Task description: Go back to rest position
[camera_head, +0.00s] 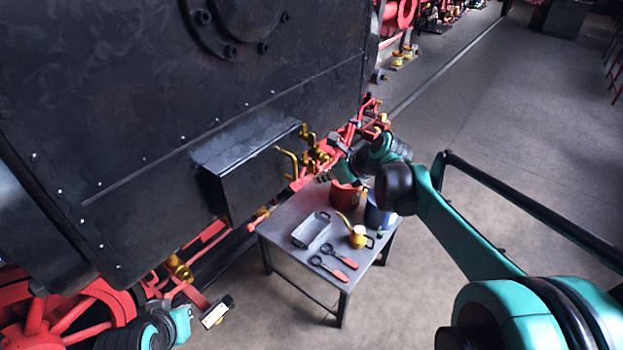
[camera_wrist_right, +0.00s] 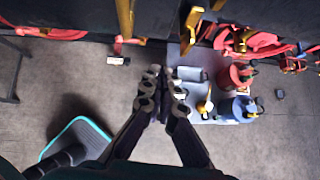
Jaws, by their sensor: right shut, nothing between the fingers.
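My right gripper (camera_head: 324,178) is at the end of the arm coming in from the right, above the back of the grey table and close to the engine's side. In the right wrist view its dark fingers (camera_wrist_right: 165,97) are together with nothing between them. A short teal and black part of my left arm (camera_head: 160,330) shows at the bottom left; its gripper is not visible.
The table (camera_head: 277,237) holds a grey tray (camera_head: 311,230), a yellow oil can (camera_head: 358,237), two red-handled tools (camera_head: 337,262), a red bucket (camera_head: 346,196) and a blue bucket (camera_head: 376,215). The black engine (camera_head: 120,120) with brass pipes stands alongside.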

